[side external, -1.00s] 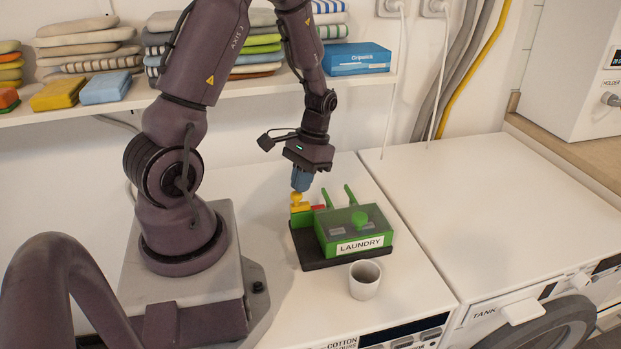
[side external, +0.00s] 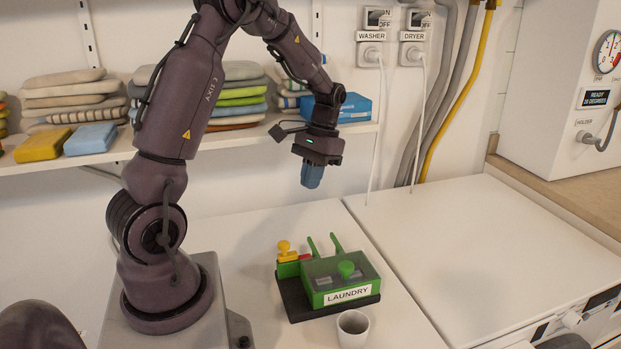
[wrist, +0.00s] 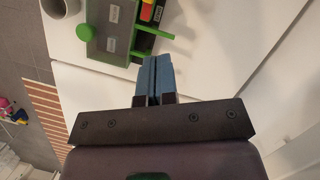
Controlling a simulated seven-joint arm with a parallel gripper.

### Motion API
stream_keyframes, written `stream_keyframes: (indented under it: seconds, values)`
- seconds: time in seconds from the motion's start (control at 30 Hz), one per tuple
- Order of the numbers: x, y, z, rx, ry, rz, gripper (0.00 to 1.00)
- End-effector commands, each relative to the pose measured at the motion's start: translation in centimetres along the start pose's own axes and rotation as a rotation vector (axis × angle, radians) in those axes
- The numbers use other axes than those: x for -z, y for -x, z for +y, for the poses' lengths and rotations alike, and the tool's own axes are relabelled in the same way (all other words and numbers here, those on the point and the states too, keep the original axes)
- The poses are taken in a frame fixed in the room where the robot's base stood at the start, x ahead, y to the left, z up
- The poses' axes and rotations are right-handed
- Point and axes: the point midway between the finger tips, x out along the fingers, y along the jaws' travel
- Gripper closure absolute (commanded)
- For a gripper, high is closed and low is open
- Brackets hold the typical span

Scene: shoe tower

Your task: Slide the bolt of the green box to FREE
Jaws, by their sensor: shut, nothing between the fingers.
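The green box (side external: 342,280) with a clear lid, a round green knob and a LAUNDRY label sits on a dark base on the white machine top. Its yellow bolt knob (side external: 284,246) stands on a yellow piece at the box's back left, beside a small red patch (side external: 305,257). I cannot read any marking for the bolt position. My gripper (side external: 312,184) is shut and empty, raised above and behind the box, clear of the bolt. In the wrist view the blue fingers (wrist: 155,75) are together, and part of the green box (wrist: 112,30) shows at the top.
A white cup (side external: 353,328) stands just in front of the box. Two green upright prongs (side external: 325,244) rise behind the box. A shelf (side external: 230,137) with folded cloths and a blue carton (side external: 355,108) runs along the wall. The right machine top (side external: 480,250) is clear.

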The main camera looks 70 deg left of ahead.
Motion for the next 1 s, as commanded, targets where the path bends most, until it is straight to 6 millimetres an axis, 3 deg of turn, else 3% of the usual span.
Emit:
stream_keyframes:
  seconds: [0.13,0.27,0.37,0.77,1.0]
  values:
    - [1.5,0.6,0.6,0.0,-0.001,-0.007,1.0]
    - [1.5,-0.1,0.6,-0.002,0.001,-0.011,1.0]
    - [1.4,-1.4,0.6,-0.002,0.001,-0.012,1.0]
    - [1.3,-9.8,0.6,-0.002,0.001,-0.014,1.0]
    - [-1.5,-10.9,0.6,-0.002,0.002,-0.009,1.0]
